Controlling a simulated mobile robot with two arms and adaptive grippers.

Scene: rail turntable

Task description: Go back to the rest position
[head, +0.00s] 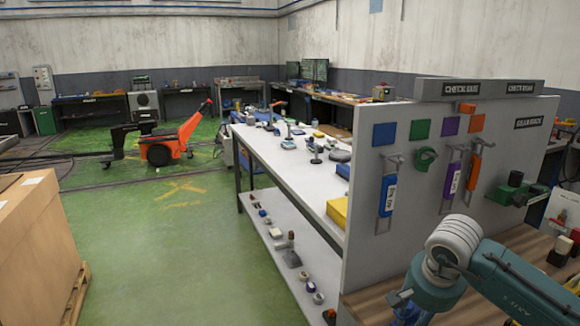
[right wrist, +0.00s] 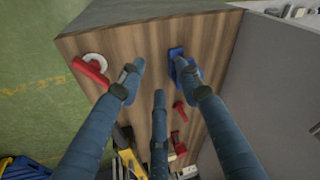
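My right arm comes in at the lower right of the head view, beside the grey upright panel (head: 400,262). Its gripper (head: 404,302) shows only in part at the bottom of that view. In the right wrist view my right gripper (right wrist: 159,76) has its three blue fingers spread apart, with nothing held between them. It points down over a wooden bench top (right wrist: 128,42). A blue object (right wrist: 177,55) lies by the right fingertip; I cannot tell if they touch. A red-handled object with a white ring (right wrist: 91,74) lies left of the fingers. My left gripper is not in view.
The panel carries coloured squares and hanging tools, including a blue one (head: 387,196). A long white table (head: 275,152) with small items stands left of it. An orange cart (head: 168,148) and a cardboard box (head: 32,245) flank the open green floor (head: 185,235).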

